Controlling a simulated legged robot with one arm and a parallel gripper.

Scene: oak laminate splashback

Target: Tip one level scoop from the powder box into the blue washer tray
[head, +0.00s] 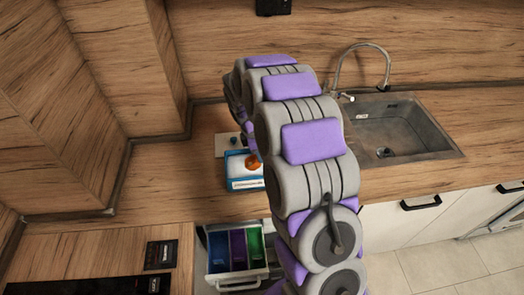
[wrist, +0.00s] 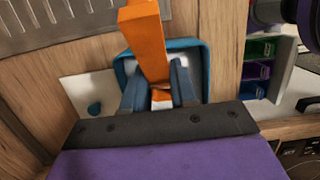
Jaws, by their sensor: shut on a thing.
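The powder box (head: 245,184) is a blue-rimmed open box with white inside, on the counter left of my arm. In the wrist view its blue rim (wrist: 180,43) shows behind the fingers. My gripper (wrist: 159,96) is shut on an orange scoop (wrist: 148,40), over the box. The orange also shows in the head view (head: 253,163). I cannot tell whether the scoop touches the powder or carries any. The blue washer tray (head: 218,251) is the left compartment of an open drawer, beside a purple one (head: 238,249) and a green one (head: 256,246).
A pale plate (wrist: 72,88) with a small blue piece lies beside the box. The open drawer's front (head: 240,280) juts out below the counter edge. A sink (head: 400,130) with a curved tap is at the right. A dark hob (head: 90,287) is at the lower left.

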